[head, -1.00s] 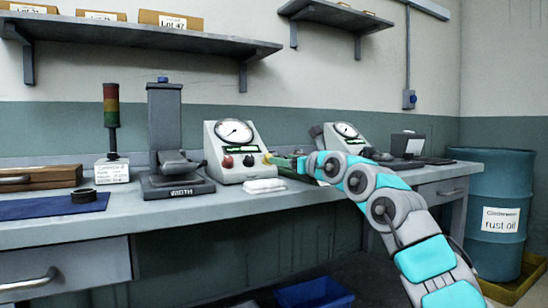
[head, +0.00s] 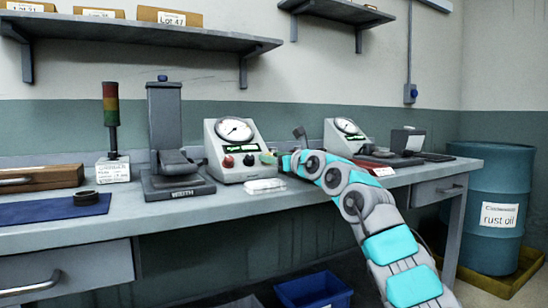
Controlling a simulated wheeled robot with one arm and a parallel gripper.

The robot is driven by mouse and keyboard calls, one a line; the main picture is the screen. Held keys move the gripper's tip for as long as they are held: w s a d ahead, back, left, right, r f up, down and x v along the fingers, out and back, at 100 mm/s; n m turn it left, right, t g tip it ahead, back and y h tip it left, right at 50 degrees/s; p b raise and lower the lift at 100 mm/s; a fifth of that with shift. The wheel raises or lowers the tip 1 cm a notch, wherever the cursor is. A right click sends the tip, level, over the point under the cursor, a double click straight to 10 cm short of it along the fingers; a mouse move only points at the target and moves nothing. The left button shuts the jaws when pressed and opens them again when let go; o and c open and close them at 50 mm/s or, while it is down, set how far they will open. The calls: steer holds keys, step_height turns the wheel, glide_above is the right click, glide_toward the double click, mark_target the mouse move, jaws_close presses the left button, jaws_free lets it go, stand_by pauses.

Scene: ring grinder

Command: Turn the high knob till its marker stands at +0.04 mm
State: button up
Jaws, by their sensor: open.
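A pale gauge box (head: 236,150) with a round dial (head: 234,130) stands on the workbench, left of my arm. Its front carries a red knob (head: 228,162) and a dark knob (head: 249,160) in a row below a small green display. Labels and markers are too small to read, so I cannot tell which knob is the high one or where its marker stands. My gripper (head: 272,159) is open at the box's right front edge, beside the dark knob. Its fingers are small and partly hidden by the arm; I cannot tell whether they touch the box.
A white folded cloth (head: 264,186) lies before the box. A grey measuring stand (head: 177,183) is to its left. A second gauge box (head: 343,139) stands behind my arm. A blue bin (head: 314,291) is below the bench (head: 120,212), and a blue drum (head: 497,215) stands at right.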

jaws_close()
stand_by(0.4)
steer(key=shift+f+n+g, duration=0.15)
steer(key=shift+n+g, duration=0.15)
steer(key=shift+n, duration=0.1)
steer(key=n+y+p, duration=0.1)
steer(key=n+g+p, duration=0.1)
steer(key=shift+w+d+r+n+y, duration=0.2)
steer(key=shift+r+n+y, duration=0.1)
steer(key=shift+r+y, duration=0.1)
steer(key=shift+f+n+g, duration=0.15)
steer(key=shift+n+g, duration=0.15)
steer(key=shift+g, duration=0.2)
steer(key=shift+f, duration=0.1)
